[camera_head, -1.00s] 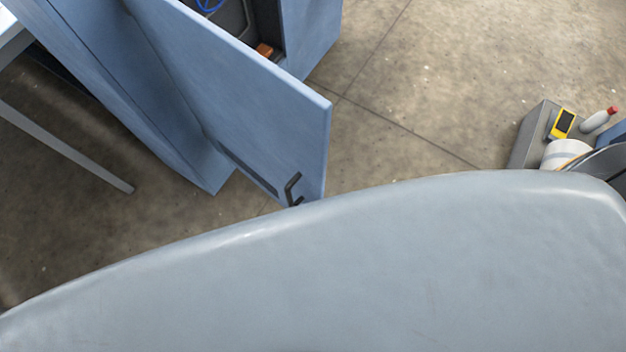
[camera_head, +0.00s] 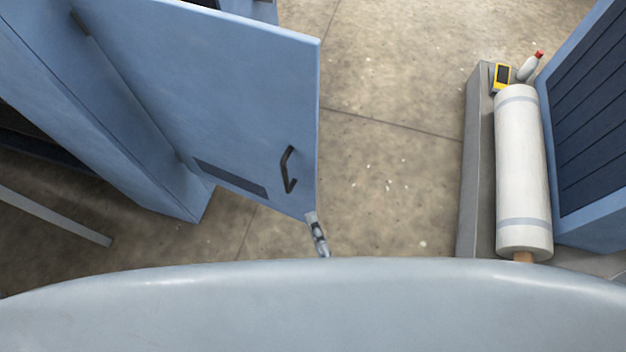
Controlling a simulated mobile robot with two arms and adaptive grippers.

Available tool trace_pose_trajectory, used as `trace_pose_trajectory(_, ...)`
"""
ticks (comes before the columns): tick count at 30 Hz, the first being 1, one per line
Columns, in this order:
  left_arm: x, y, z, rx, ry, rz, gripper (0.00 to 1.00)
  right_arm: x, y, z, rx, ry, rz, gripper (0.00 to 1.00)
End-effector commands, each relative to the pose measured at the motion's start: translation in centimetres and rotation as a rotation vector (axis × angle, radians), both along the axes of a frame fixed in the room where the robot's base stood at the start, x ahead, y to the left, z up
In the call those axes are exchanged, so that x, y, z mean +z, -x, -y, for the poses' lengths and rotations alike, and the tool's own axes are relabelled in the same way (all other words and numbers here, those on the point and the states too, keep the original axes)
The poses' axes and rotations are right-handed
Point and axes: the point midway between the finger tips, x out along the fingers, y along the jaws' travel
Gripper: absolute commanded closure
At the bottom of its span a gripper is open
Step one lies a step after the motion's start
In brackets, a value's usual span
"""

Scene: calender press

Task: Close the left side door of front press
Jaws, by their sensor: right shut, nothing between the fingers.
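The blue side door (camera_head: 215,95) of the press stands open on the left, swung out from the blue press body (camera_head: 95,130). Its outer face shows a black bar handle (camera_head: 289,170) near the free edge and a dark rectangular strip near the bottom. My right gripper (camera_head: 316,222) is shut and empty, just below the door's lower right corner. I cannot tell whether it touches the door edge. Its arm is mostly hidden behind the large pale rounded surface at the bottom. My left gripper is out of view.
A white roll (camera_head: 522,165) lies by a grey block (camera_head: 476,170) on the right, with a yellow device (camera_head: 501,76) and a red-capped bottle (camera_head: 529,67). A blue louvred cabinet (camera_head: 592,120) stands beyond. Bare concrete floor (camera_head: 385,160) lies between door and roll.

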Motion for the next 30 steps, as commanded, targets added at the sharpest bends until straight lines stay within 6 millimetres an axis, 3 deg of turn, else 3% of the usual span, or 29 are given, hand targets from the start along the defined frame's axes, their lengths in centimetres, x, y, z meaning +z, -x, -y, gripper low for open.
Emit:
trace_pose_trajectory(10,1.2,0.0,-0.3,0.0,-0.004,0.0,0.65,0.2,-7.2,-2.4,0.001,-0.001,0.0,1.0)
trace_pose_trajectory(15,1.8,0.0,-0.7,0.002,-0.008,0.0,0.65,0.2,-9.5,-1.3,0.002,0.001,-0.001,1.0)
trace_pose_trajectory(21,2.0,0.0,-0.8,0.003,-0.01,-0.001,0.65,0.0,-10.6,-0.6,0.001,0.0,-0.002,1.0)
trace_pose_trajectory(30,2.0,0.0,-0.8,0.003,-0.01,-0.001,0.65,-0.1,-10.7,-0.6,0.001,-0.002,-0.004,1.0)
